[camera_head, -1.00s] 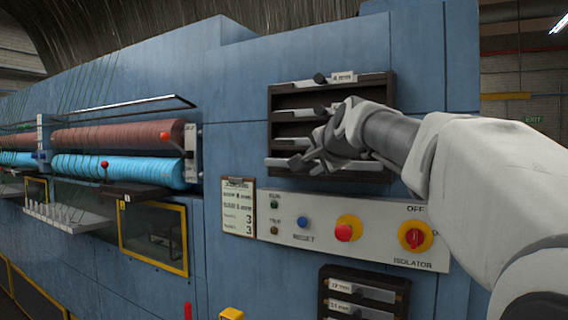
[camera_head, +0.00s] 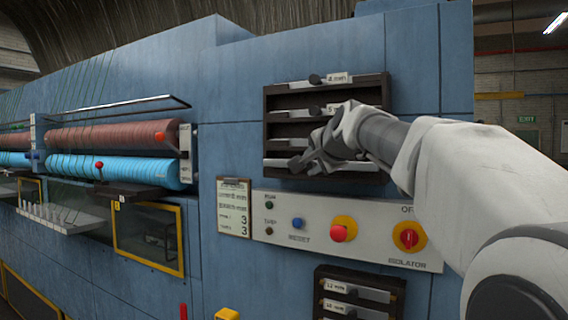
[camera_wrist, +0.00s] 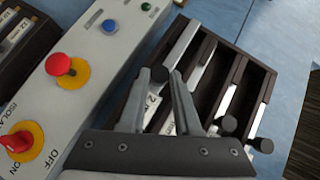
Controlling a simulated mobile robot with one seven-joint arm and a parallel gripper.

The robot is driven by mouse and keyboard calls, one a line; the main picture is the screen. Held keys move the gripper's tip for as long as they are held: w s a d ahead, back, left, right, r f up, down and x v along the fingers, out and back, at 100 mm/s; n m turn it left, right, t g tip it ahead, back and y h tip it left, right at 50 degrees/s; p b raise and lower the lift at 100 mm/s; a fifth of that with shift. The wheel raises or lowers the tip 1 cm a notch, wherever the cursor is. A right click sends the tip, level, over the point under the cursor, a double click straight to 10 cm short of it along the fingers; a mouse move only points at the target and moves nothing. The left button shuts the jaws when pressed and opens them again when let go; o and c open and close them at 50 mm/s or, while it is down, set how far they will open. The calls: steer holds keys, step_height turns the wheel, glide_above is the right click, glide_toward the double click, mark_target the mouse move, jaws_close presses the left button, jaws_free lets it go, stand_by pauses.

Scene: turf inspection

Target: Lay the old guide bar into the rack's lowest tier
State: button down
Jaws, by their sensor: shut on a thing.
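The dark rack (camera_head: 267,118) is fixed to the blue machine face, above the control panel. My gripper (camera_head: 298,162) is at its lowest tier. In the wrist view my gripper (camera_wrist: 159,76) is shut on the black knob of the old guide bar (camera_wrist: 184,42), a pale grey bar. The bar lies along the lowest tier, at the edge nearest the panel; its left end shows in the head view (camera_head: 274,163). The fingers hide part of the bar and a label, and I cannot tell whether it rests fully on the tier.
The upper tiers hold other knobbed bars, the top one (camera_head: 296,83) labelled 4 mm. Just below are the control panel (camera_head: 375,251), a red stop button (camera_head: 338,233) and the red isolator (camera_head: 408,236). A second rack (camera_head: 322,289) sits lower. A placard (camera_head: 234,208) hangs left.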

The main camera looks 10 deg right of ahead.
mark_target(315, 163)
steer(key=shift+w+d+r+p, duration=0.1)
steer(key=shift+w+d+p, duration=0.15)
steer(key=shift+w+d, duration=0.35)
steer(key=shift+w+d+p, duration=0.2)
steer(key=shift+w+d, duration=0.2)
steer(key=shift+w, duration=0.35)
steer(key=shift+f+b, duration=0.9)
steer(key=shift+f, duration=0.15)
stand_by(0.4)
steer(key=c, duration=0.5)
jaws_free()
steer(key=shift+c, duration=0.2)
steer(key=shift+f, duration=0.1)
steer(key=shift+s, duration=0.1)
steer(key=b+v, duration=0.3)
steer(key=v, duration=1.4)
steer(key=shift+s+a, duration=0.1)
steer(key=shift+s, duration=0.05)
